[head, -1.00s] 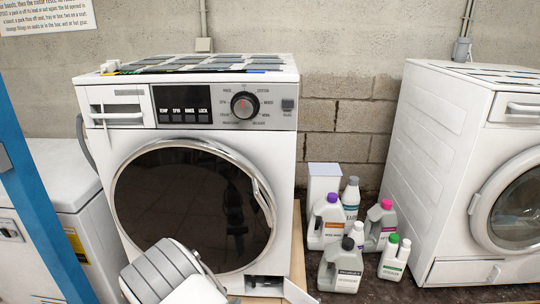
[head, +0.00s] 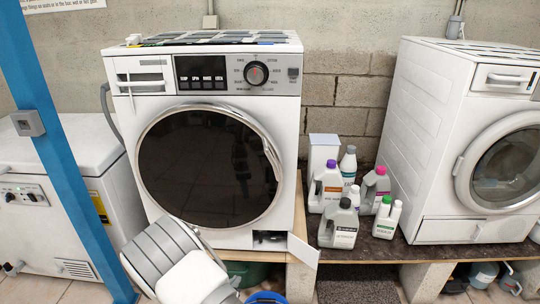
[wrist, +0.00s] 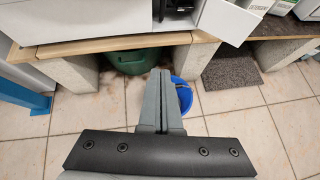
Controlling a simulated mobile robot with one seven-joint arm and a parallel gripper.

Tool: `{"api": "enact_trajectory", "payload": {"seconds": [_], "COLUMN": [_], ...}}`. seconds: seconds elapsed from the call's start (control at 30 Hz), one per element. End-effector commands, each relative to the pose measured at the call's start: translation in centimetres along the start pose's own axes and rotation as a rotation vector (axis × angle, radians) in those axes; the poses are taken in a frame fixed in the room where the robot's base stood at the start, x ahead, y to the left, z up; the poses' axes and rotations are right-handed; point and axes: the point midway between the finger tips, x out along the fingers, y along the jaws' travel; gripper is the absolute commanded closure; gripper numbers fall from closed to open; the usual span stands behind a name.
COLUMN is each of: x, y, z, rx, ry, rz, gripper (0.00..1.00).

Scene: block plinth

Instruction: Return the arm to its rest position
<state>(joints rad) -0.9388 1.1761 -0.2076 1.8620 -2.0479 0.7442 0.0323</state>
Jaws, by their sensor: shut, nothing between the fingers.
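My arm (head: 175,260) shows at the bottom of the head view, in front of the washing machine; its gripper end is out of that view. In the wrist view my gripper (wrist: 160,75) points forward and down over the tiled floor. Its two fingers are together with nothing between them. The washing machine (head: 215,235) stands on a plinth with its round dark door closed. A small flap (head: 303,251) at its lower right is open, and it also shows in the wrist view (wrist: 228,18).
A blue bucket (wrist: 184,95) stands on the floor just beyond my fingers. A green tub (wrist: 130,62) sits under the plinth's wooden board (wrist: 100,43). Several bottles (head: 343,225) stand right of the machine. A blue post (head: 70,150) rises at the left.

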Motion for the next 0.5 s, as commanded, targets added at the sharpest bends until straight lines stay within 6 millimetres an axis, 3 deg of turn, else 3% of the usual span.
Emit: {"api": "enact_trajectory", "payload": {"seconds": [0.03,0.27,0.5], "x": [-0.4,-2.7,-7.0], "y": [-0.7,-4.9,-11.7], "z": [2.8,11.2,19.2], "rx": [0.081,0.404,0.810], "ry": [-0.017,-0.062,-0.101], "rz": [-0.033,-0.181,-0.358], "gripper": [1.00,1.00,1.00]}}
